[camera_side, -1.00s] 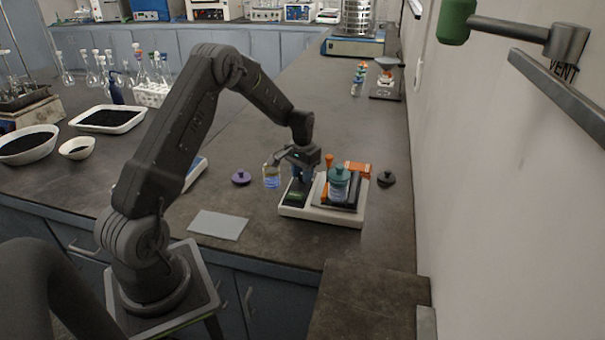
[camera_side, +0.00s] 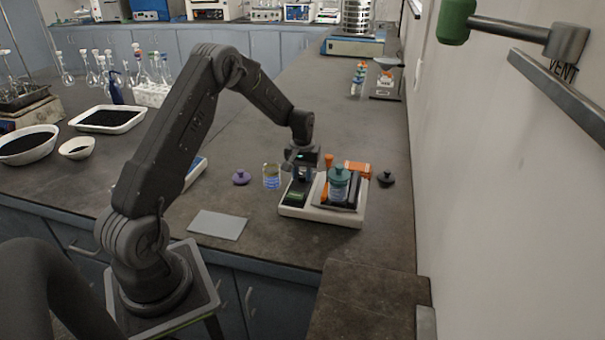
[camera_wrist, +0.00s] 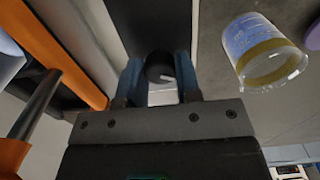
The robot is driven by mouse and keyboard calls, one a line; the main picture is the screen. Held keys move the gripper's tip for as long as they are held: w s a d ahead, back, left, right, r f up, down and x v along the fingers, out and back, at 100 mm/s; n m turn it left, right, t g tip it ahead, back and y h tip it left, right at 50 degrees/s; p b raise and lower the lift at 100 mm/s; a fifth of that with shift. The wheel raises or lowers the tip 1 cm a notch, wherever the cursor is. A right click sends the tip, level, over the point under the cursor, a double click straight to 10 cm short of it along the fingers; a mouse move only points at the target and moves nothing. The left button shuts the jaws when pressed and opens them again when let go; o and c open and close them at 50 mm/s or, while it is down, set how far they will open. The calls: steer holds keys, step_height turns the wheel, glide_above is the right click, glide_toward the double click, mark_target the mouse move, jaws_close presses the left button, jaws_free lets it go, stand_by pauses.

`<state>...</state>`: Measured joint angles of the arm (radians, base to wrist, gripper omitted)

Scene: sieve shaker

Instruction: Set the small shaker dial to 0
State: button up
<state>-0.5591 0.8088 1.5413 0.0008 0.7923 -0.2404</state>
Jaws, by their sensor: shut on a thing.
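The small shaker (camera_side: 337,214) is a white box on the bench with a dark tray on its right part. A teal-lidded jar (camera_side: 338,184) stands on that tray. My gripper (camera_side: 302,174) points down over the shaker's left, back part. In the wrist view, my gripper (camera_wrist: 160,75) has its two blue fingers shut on the black dial (camera_wrist: 160,67). A light mark shows on the dial's edge. The number it points at cannot be read. In the side view the dial is hidden by my gripper.
A glass beaker (camera_side: 271,177) stands just left of the shaker, also close by in the wrist view (camera_wrist: 262,50).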

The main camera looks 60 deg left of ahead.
mark_target(303, 175)
steer(key=shift+w, duration=0.1)
steer(key=o, duration=0.9)
step_height(303, 175, up, 14)
steer(key=shift+f, duration=0.1)
